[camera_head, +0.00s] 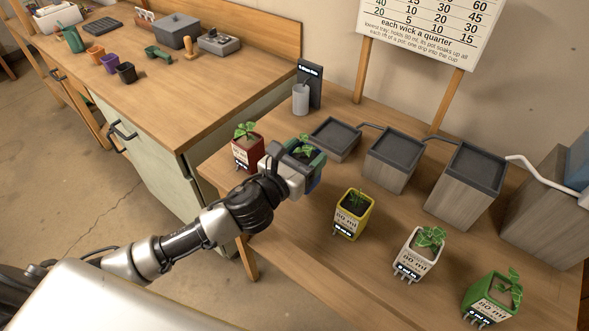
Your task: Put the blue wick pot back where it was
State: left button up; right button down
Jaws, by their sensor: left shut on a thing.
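The blue wick pot (313,182) holds a small green plant and is partly hidden by my gripper. My left gripper (300,165) is shut on it, between the red pot (245,154) and the yellow pot (352,213). Whether its base touches the bench is hidden. The red, yellow, white (414,255) and green (492,299) pots stand in a slanting row along the bench (380,275). My right gripper is not in view.
Several stepped grey trays on blocks, such as the lowest tray (335,138), stand behind the row with connecting pipes. A grey cylinder (300,98) stands at the back. A chart board (430,30) rises behind. A side counter (190,85) holds small pots and tools.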

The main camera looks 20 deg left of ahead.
pick_arm(q)
jog(key=shift+a+f, duration=0.4)
jog(key=shift+a, duration=0.25)
jog(key=shift+a+f, duration=0.15)
jog(key=shift+a, duration=0.1)
notch_tip(320, 180, down, 3)
jog(key=shift+w+f+b, duration=0.1)
jog(key=shift+f+b, duration=0.05)
jog(key=shift+b, duration=0.3)
jog(key=shift+f, duration=0.4)
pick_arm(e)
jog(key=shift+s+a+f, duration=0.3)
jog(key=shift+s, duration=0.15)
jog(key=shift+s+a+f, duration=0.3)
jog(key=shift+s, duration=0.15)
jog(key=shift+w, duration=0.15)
pick_arm(q)
jog(key=o, duration=0.6)
jog(key=shift+f, duration=0.2)
jog(key=o, duration=0.4)
jog(key=shift+r, duration=0.1)
jog(key=shift+o, duration=0.2)
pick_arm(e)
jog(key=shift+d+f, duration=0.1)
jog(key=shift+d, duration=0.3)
